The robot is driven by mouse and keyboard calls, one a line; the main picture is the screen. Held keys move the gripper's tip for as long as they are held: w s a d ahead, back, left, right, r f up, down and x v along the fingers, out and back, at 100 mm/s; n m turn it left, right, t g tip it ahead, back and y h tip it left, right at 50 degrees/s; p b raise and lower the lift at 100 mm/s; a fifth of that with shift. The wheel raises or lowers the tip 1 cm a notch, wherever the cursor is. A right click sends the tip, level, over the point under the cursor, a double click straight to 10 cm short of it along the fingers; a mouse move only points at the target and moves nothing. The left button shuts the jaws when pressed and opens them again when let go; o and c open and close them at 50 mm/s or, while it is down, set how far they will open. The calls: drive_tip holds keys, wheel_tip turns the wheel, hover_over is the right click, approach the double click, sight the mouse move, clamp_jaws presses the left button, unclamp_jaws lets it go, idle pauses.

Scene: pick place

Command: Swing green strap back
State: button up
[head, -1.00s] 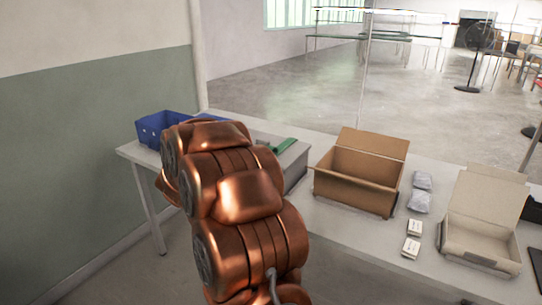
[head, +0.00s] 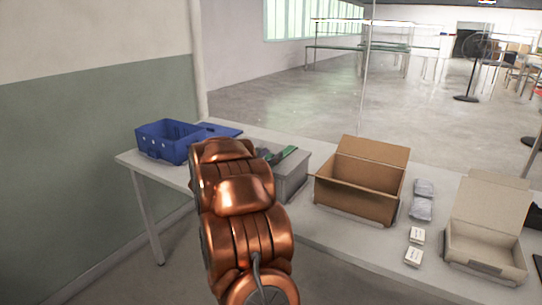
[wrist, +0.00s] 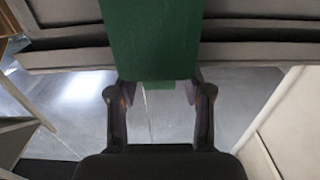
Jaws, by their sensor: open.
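The green strap (head: 285,155) lies at the top of a grey box (head: 292,181) on the table, partly hidden by my arm in the head view. In the wrist view the strap (wrist: 151,40) is a wide green band running down from the top, over the grey box's edge (wrist: 250,55). Its lower end reaches the gap between my fingertips. My gripper (wrist: 159,91) is open, with one finger on each side of the strap's end. I cannot tell whether either finger touches it. My copper arm hides the left part of the grey box in the head view.
A blue bin (head: 165,142) stands left of my arm on the white table (head: 330,228). An open cardboard box (head: 355,193) is right of the grey box. Grey packets (head: 421,207), small white boxes (head: 414,256) and a pale open carton (head: 486,250) lie farther right.

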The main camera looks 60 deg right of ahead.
drive_tip(key=shift+d, duration=0.3)
clamp_jaws()
idle(0.3)
